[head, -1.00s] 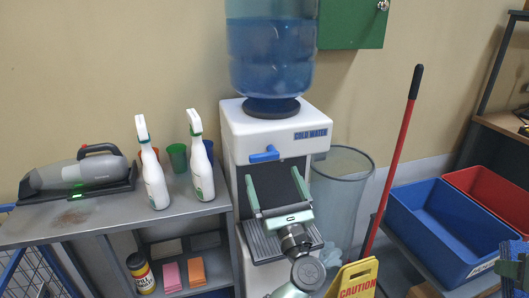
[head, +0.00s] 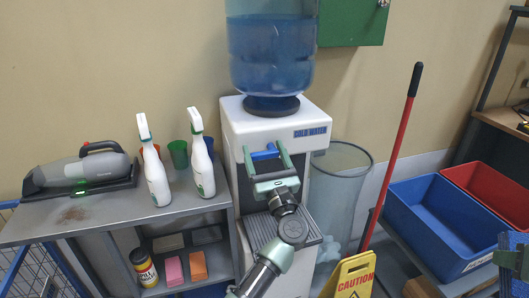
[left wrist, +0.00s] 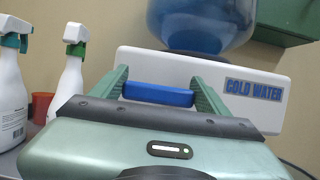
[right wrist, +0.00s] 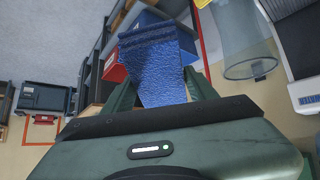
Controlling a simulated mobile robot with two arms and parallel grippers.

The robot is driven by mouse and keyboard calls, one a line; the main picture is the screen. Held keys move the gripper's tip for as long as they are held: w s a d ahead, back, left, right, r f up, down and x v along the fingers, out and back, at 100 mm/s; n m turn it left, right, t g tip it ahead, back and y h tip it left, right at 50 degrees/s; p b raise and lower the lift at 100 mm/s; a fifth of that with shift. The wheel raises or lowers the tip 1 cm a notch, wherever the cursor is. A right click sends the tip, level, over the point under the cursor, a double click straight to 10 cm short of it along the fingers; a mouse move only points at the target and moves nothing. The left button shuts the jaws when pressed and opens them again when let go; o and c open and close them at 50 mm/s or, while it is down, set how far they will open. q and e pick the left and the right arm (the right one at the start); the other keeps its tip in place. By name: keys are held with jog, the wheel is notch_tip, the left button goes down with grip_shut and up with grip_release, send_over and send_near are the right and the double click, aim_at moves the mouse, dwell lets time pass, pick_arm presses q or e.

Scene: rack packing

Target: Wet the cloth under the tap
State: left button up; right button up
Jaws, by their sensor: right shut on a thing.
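The water cooler (head: 232,135) has a blue tap lever (head: 266,154) on its front, above a grey drip tray. My left gripper (head: 262,148) is open, with one finger on each side of the lever. In the left wrist view the blue lever (left wrist: 158,94) lies between the fingers; I cannot tell whether they touch it. The blue cloth (right wrist: 158,68) hangs in my right gripper (right wrist: 160,88), which is shut on it. In the head view the cloth (head: 508,243) shows at the right edge, well away from the tap, with most of that gripper out of frame.
Two white spray bottles (head: 155,175) and a handheld vacuum (head: 85,172) stand on the grey shelf at left. A mesh bin (head: 338,185), a red-handled pole (head: 398,150) and a yellow caution sign (head: 352,275) are right of the cooler. A blue crate (head: 440,225) is farther right.

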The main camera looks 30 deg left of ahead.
pick_arm(q)
jog(key=c, duration=1.2)
jog(key=shift+o, duration=0.2)
jog(key=f+n+g+b, duration=0.1)
jog(key=n+b, duration=0.2)
jog(key=b, duration=0.3)
jog(key=shift+f+y, duration=0.15)
jog(key=shift+y, duration=0.25)
pick_arm(e)
notch_tip(320, 180, down, 6)
pick_arm(q)
jog(key=shift+n+g+b, duration=0.4)
jog(key=shift+b, duration=0.1)
pick_arm(e)
jog(key=shift+f, duration=0.55)
pick_arm(q)
jog(key=shift+r, duration=0.2)
pick_arm(e)
jog(key=shift+r, duration=0.1)
pick_arm(q)
jog(key=o, duration=2.1)
